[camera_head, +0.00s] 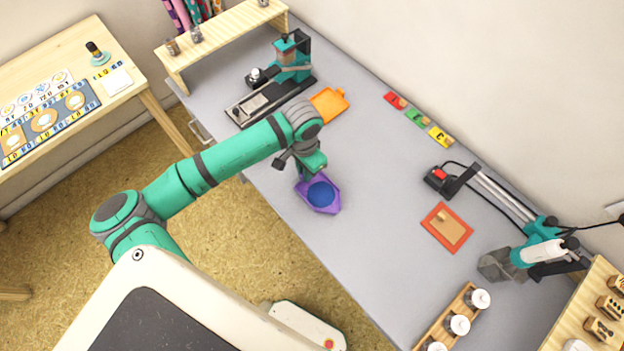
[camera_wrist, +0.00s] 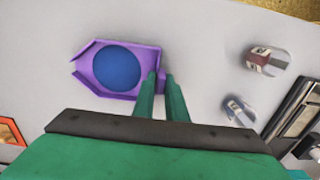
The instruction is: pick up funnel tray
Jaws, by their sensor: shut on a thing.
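The funnel tray I take to be the purple one (camera_head: 301,185), with pointed sides and a round blue middle. It is near the front edge of the grey desk. In the wrist view the purple tray (camera_wrist: 98,86) is left of the fingertips, its spout end facing left. My gripper (camera_head: 315,172) is shut on the tray's right end, and in the wrist view the gripper (camera_wrist: 160,78) has its two green fingers on either side of a small purple tab. I cannot tell whether the tray touches the desk or is held above it.
An orange tray (camera_head: 328,103) lies by a press (camera_head: 290,62) at the back left. A red-framed pad (camera_head: 447,227) lies to the right. A wooden rack with white-topped jars (camera_head: 457,325) stands at the front right. The desk's middle (camera_head: 380,190) is clear.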

